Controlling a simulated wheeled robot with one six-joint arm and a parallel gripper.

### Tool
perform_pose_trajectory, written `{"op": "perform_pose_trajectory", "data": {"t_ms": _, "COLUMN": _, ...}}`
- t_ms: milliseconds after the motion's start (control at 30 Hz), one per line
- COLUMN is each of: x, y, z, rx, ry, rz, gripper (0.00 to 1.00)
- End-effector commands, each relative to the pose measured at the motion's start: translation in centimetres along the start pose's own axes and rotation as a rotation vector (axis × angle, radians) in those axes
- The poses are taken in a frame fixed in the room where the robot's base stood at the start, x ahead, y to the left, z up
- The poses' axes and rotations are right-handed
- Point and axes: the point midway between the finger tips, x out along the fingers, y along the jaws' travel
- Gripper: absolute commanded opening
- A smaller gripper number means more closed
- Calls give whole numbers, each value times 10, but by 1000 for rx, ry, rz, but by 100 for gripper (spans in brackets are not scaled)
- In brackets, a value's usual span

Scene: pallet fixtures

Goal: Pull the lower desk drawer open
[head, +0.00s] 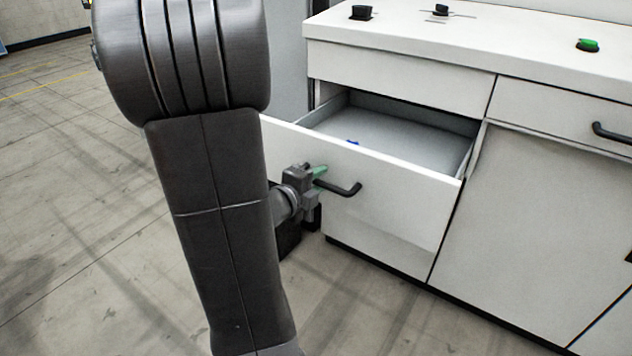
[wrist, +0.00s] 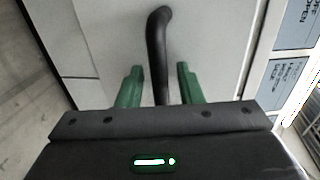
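The lower desk drawer (head: 400,200) is pulled well out below a closed white front (head: 400,88), and its grey inside shows. Its dark bar handle (head: 345,188) is on the drawer front. My gripper (head: 318,178) is at the left part of this handle. In the wrist view the handle (wrist: 158,45) runs between the two green fingers of my gripper (wrist: 160,72). A gap shows on each side of the handle, so the fingers are open around it, not clamped on it. My arm hides the drawer front's left end in the head view.
The desk top (head: 480,35) holds a black knob (head: 361,12), another dark knob (head: 441,10) and a green button (head: 588,45). Another handle (head: 610,133) is at right. The floor (head: 60,200) at left is clear.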

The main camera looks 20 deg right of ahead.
Motion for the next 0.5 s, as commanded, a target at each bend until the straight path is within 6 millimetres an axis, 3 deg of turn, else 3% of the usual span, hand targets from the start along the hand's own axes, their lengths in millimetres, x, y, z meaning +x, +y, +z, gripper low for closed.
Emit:
{"op": "perform_pose_trajectory", "data": {"t_ms": 167, "x": -8, "y": -1, "z": 1, "rx": 1, "ry": -2, "rz": 0, "gripper": 33}}
{"op": "perform_pose_trajectory", "data": {"t_ms": 500, "x": -61, "y": -2, "z": 1, "rx": -1, "ry": -6, "rz": 0, "gripper": 33}}
